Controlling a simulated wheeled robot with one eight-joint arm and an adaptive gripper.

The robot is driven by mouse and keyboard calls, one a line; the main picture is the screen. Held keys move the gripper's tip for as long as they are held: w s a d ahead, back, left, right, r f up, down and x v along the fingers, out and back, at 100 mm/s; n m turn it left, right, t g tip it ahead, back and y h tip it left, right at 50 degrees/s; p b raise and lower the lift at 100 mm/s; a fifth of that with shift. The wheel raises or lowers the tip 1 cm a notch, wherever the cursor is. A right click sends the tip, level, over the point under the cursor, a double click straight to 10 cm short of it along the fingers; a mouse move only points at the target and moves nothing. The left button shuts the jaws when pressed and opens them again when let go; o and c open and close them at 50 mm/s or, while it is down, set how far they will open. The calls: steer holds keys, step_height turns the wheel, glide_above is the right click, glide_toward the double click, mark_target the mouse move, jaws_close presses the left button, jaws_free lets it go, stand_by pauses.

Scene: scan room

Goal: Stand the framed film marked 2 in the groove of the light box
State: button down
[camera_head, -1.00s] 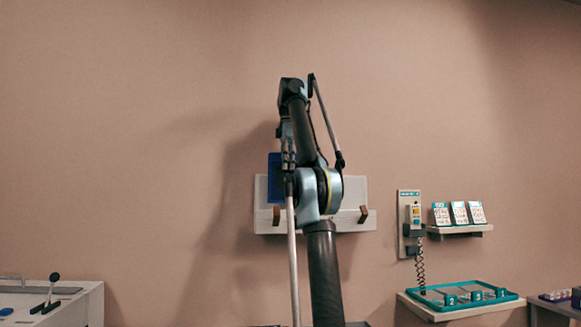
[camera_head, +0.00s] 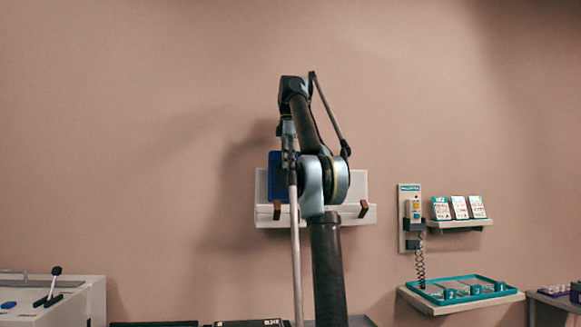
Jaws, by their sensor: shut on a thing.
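The light box (camera_head: 346,185) is a white panel on the wall, with a projecting lower ledge and two brown brackets. A blue framed film (camera_head: 276,176) is upright before its left part. My gripper (camera_head: 289,160) is shut on the film, seen from behind. The film's lower edge is near the ledge; I cannot tell whether it is in the groove or in front of it. The number on the film is not visible. My own arm hides the middle of the light box and part of the film.
A teal-rimmed tray (camera_head: 512,288) with numbered tabs sits on a shelf at right. Above it are a wall handset (camera_head: 414,210) with a coiled cord and a small shelf of cards (camera_head: 459,208). A white console (camera_head: 60,303) with a lever stands at lower left.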

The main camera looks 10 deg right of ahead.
mark_target(288, 170)
steer(key=shift+f, duration=1.8)
steer(key=c, duration=1.7)
jaws_free()
steer(key=shift+o, duration=0.2)
steer(key=shift+r, duration=0.15)
